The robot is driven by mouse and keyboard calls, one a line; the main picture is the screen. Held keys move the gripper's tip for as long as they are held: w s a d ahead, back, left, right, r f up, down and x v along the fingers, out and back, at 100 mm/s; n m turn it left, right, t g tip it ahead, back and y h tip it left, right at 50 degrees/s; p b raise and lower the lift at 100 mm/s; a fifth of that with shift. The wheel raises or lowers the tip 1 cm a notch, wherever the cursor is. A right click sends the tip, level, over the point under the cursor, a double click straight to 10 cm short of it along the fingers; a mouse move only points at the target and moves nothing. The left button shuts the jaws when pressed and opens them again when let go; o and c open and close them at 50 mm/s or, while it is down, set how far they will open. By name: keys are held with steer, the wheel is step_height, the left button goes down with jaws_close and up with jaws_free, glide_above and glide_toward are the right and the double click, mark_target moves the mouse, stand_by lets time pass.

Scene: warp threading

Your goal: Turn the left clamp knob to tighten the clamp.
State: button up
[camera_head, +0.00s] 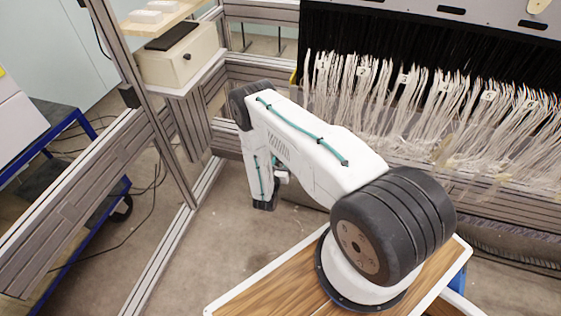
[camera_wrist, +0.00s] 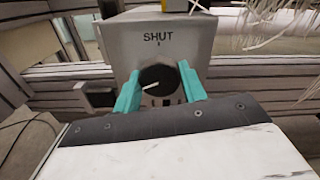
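The clamp knob (camera_wrist: 154,88) is black and round with a white pointer line, on the front of a grey metal housing (camera_wrist: 120,42) marked SHUT above a small tick. The pointer slants down to the left, away from the tick. My gripper (camera_wrist: 159,70) has its two teal fingers on either side of the knob, one at its left edge and one at its right. Both fingers look very close to the knob, but I cannot tell whether they press on it. In the head view my arm hides the knob and the gripper.
Pale warp threads (camera_head: 390,100) hang in numbered bundles along the loom at the back right. An aluminium frame (camera_head: 150,140) stands at left, with a beige box (camera_head: 178,62) on a shelf. A blue-framed cart (camera_head: 75,190) is at the far left. Bare floor (camera_head: 190,245) lies between.

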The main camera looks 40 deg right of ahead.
steer(key=shift+m, duration=0.4)
steer(key=m, duration=1.5)
steer(key=shift+m, duration=0.3)
steer(key=m, duration=0.5)
steer(key=shift+s+f+m, duration=0.1)
steer(key=shift+m, duration=0.2)
steer(key=o, duration=1)
steer(key=shift+c, duration=0.2)
